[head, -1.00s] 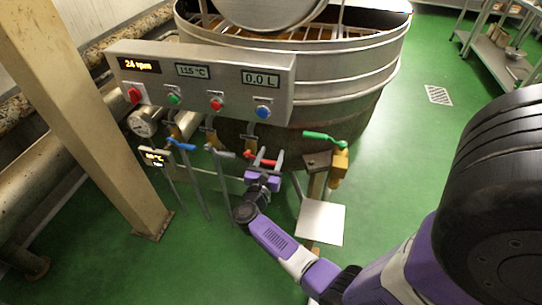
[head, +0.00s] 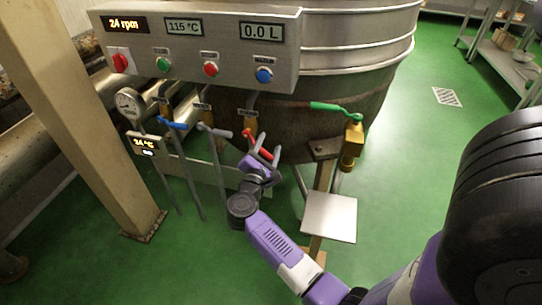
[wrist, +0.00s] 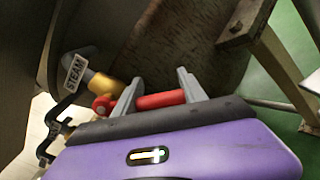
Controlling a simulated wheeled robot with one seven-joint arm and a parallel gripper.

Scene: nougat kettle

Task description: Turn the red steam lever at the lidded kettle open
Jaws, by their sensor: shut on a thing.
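The red steam lever (head: 257,145) sits low at the front of the kettle (head: 345,60), below the control panel. It slants down to the right in the head view. In the wrist view the red lever (wrist: 160,100) lies between the two grey fingers of my gripper (wrist: 158,96), which is shut on it. In the head view my gripper (head: 266,152) reaches the lever from below. A "STEAM" label (wrist: 75,75) hangs beside a brass valve body (wrist: 101,84) at the lever's left end. The kettle's lid is out of the head view.
The control panel (head: 200,50) with several buttons is above. A blue lever (head: 173,124) and a grey lever (head: 214,130) are to the left, a green lever (head: 335,109) to the right. A small pale plate (head: 329,217) stands right of my arm. Green floor is open at right.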

